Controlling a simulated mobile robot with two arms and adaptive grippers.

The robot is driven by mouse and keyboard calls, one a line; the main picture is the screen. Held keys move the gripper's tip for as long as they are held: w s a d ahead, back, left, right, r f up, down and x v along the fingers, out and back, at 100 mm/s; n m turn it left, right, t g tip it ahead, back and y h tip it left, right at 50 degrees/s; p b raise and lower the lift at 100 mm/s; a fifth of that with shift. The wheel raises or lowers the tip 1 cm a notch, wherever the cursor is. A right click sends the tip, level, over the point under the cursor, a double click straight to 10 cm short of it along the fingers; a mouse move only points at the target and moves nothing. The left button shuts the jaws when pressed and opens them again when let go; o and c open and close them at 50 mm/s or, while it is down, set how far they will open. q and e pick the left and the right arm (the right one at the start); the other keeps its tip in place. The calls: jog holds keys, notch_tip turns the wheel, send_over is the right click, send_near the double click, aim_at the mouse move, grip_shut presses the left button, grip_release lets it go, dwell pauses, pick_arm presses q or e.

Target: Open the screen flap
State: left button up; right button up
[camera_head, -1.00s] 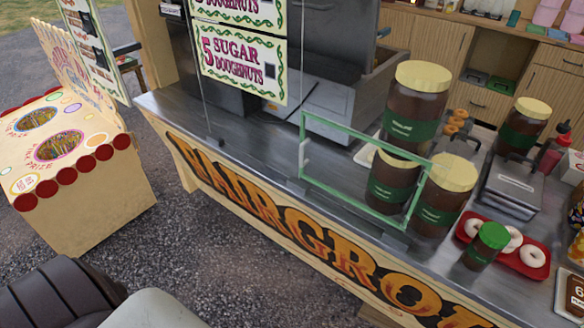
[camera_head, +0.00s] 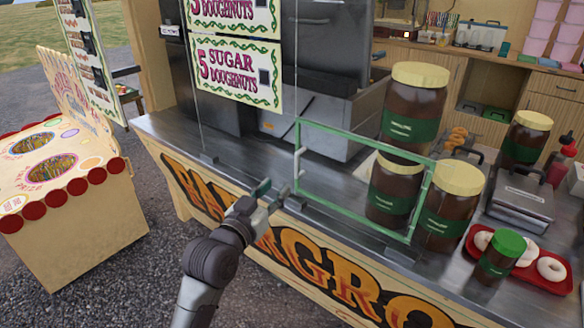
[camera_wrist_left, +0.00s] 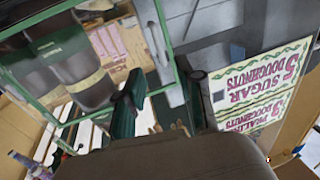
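The screen flap (camera_head: 365,140) is a clear pane in a green frame standing upright on the counter's front edge. It appears shut. A pale upright handle (camera_head: 299,161) sits by its left edge. Jars show behind the pane. My left gripper (camera_head: 272,190) is low in front of the counter edge, just left of and below the handle, apart from it. In the left wrist view my gripper (camera_wrist_left: 157,100) has its dark fingers spread with nothing between them. The flap's green edge (camera_wrist_left: 167,45) and the handle (camera_wrist_left: 151,42) lie beyond the fingertips. My right gripper is out of view.
Chocolate jars (camera_head: 452,205) stand close behind the flap. A red tray (camera_head: 545,279) of doughnuts and a green-lidded jar (camera_head: 500,257) are at right. A sugar doughnuts sign (camera_head: 238,73) hangs at left. A game stall (camera_head: 75,230) stands left on gravel.

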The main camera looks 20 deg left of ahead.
aim_at(296, 167)
pick_arm(q)
jog(key=w, duration=0.3)
jog(key=w+d, duration=0.1)
jog(key=w, duration=0.7)
jog(key=shift+w+d, duration=0.2)
jog(key=shift+d, duration=0.2)
grip_shut()
